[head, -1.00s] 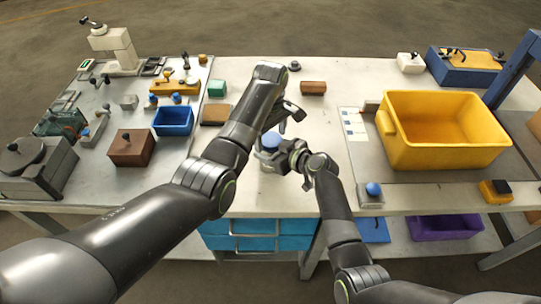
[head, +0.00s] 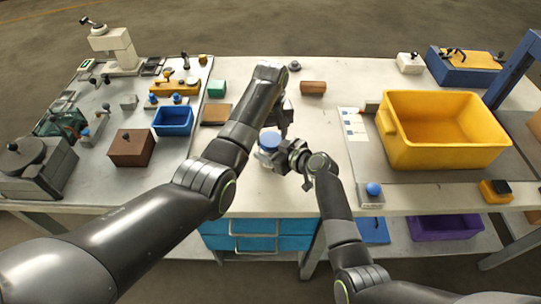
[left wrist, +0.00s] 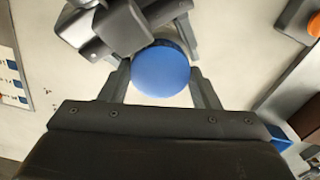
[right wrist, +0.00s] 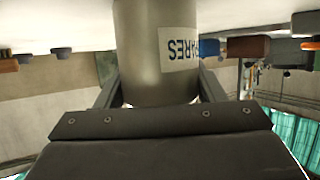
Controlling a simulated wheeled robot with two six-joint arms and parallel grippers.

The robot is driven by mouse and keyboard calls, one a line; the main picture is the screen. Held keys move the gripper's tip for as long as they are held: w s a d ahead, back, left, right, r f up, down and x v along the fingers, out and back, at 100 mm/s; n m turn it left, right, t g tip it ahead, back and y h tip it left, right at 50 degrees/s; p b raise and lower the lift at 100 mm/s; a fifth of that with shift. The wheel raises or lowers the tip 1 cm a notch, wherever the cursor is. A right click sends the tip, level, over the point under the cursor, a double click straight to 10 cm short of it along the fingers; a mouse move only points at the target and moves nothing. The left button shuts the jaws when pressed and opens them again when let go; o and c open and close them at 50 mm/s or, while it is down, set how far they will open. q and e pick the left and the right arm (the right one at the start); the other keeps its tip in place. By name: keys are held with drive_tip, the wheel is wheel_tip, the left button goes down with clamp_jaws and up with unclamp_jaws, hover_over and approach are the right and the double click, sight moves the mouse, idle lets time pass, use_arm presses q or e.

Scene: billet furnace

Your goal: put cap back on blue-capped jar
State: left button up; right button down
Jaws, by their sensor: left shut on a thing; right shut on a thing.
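The blue cap (head: 269,139) sits at the top of the jar on the white table in the head view; whether it is fully seated I cannot tell. In the left wrist view the round blue cap (left wrist: 161,70) lies between the fingers of my left gripper (left wrist: 160,88), which is shut on it from above. The grey jar (right wrist: 157,50) with a white "SPARES" label fills the right wrist view, upside down. My right gripper (right wrist: 157,98) is shut around the jar's body from the side. The arms partly hide the jar in the head view.
A large yellow bin (head: 440,140) stands to the right. A brown box (head: 131,148) and a blue bin (head: 172,121) are on the left bench. A brown block (head: 313,87) lies behind the jar. A small blue-knobbed box (head: 371,193) is near the front edge.

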idle(0.3)
use_arm(q)
drive_tip(key=o, duration=1.1)
drive_tip(key=shift+r, duration=2.3)
drive_tip(key=shift+c, duration=0.5)
drive_tip(key=n, duration=0.1)
drive_tip(key=r+n, duration=0.1)
drive_tip(key=shift+r+n, duration=0.3)
drive_tip(key=shift+n, duration=0.1)
drive_tip(key=r+n, duration=0.2)
drive_tip(key=n, duration=0.1)
drive_tip(key=shift+n, duration=0.3)
